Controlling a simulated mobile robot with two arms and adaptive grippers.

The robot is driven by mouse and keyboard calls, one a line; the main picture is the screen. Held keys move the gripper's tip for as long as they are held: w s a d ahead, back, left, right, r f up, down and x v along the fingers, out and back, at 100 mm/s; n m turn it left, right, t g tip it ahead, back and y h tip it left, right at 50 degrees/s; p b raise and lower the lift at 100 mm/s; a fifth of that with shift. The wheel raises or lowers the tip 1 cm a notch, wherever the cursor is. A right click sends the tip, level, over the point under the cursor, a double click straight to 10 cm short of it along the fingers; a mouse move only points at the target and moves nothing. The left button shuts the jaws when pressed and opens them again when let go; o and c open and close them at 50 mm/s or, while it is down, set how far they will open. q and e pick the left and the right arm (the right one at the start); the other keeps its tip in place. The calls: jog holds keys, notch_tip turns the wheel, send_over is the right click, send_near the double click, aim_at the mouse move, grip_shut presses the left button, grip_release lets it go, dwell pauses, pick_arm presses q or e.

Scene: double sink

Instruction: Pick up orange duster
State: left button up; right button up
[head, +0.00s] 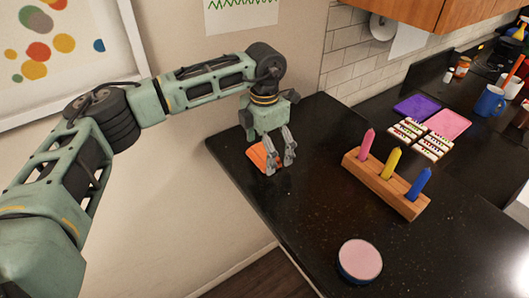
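The orange duster (260,158) lies on the dark countertop near its left edge, close to the wall. It is partly hidden behind a finger of my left gripper. My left gripper (280,166) points down at the duster's right side, with its two fingers apart and nothing visible between them. I cannot tell whether the near finger touches the duster. My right gripper is not in view.
A wooden block (385,185) holds pink, yellow and blue pieces to the right. A round pink-topped container (360,260) stands near the front edge. Purple (416,106) and pink (447,124) trays lie farther back.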

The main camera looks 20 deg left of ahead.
pick_arm(q)
jog(key=shift+s+r, duration=0.1)
jog(key=shift+c, duration=1.2)
jog(key=c, duration=0.7)
jog(key=shift+c, duration=0.3)
jog(key=shift+r, duration=0.1)
jog(key=shift+r+b, duration=0.25)
jog(key=shift+b, duration=0.2)
jog(key=r+b, duration=0.1)
jog(key=d+r+b, duration=0.1)
jog(key=r, duration=0.1)
jog(key=shift+d+r, duration=0.15)
jog(key=shift+r, duration=0.15)
jog(key=s+d+r+b, duration=0.1)
jog(key=d+r+b, duration=0.2)
jog(key=d+r, duration=0.3)
jog(key=shift+s+d+r+b, duration=0.2)
jog(key=shift+d+r+b, duration=0.2)
jog(key=shift+d, duration=1.75)
